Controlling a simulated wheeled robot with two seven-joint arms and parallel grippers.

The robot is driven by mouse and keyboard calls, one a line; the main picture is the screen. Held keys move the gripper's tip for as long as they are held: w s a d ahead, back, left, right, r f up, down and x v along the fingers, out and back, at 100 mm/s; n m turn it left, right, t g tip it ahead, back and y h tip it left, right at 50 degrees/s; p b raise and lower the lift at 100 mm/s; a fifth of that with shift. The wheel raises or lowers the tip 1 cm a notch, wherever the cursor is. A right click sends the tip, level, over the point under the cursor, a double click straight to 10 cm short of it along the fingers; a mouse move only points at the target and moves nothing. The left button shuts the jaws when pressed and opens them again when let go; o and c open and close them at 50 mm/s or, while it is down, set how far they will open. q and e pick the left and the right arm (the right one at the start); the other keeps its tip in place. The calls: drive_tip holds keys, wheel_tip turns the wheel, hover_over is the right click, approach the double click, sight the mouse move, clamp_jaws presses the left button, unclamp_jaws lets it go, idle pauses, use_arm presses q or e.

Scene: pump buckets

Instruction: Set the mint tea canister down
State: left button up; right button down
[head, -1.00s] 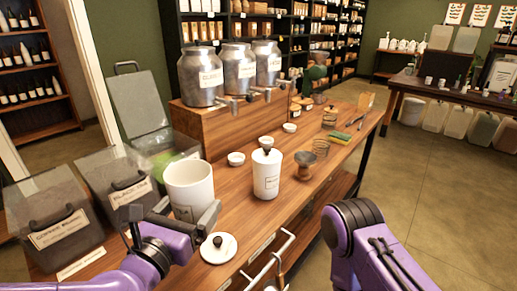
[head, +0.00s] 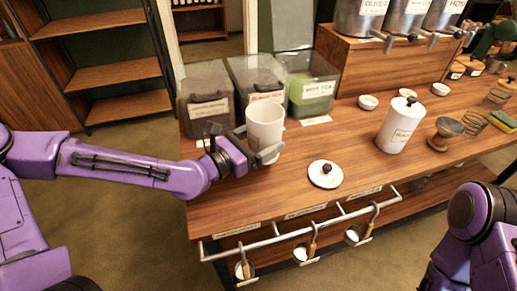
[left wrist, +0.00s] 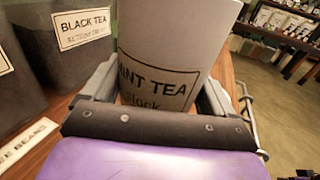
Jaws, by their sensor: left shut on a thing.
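The mint tea canister (head: 265,122) is a white open-topped cylinder, upright near the front left of the wooden counter. My left gripper (head: 268,153) is shut around its lower part. In the left wrist view the canister (left wrist: 170,45) stands between the two fingers, its label reading "INT TEA" with the first letter hidden. I cannot tell if its base touches the counter. A white lid with a dark knob (head: 325,174) lies to its right on the counter. My right arm shows at the lower right, but its gripper is out of view.
Clear bins stand behind the canister: a black tea bin (head: 257,82) and a mint tea bin (head: 311,88) with green contents. A lidded white canister (head: 399,126) stands farther right. A rail (head: 300,230) with hanging scoops runs along the front. Bare counter (head: 235,205) lies in front.

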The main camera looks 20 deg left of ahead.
use_arm(q)
drive_tip(key=f, duration=0.4)
drive_tip(key=shift+a+b, duration=0.35)
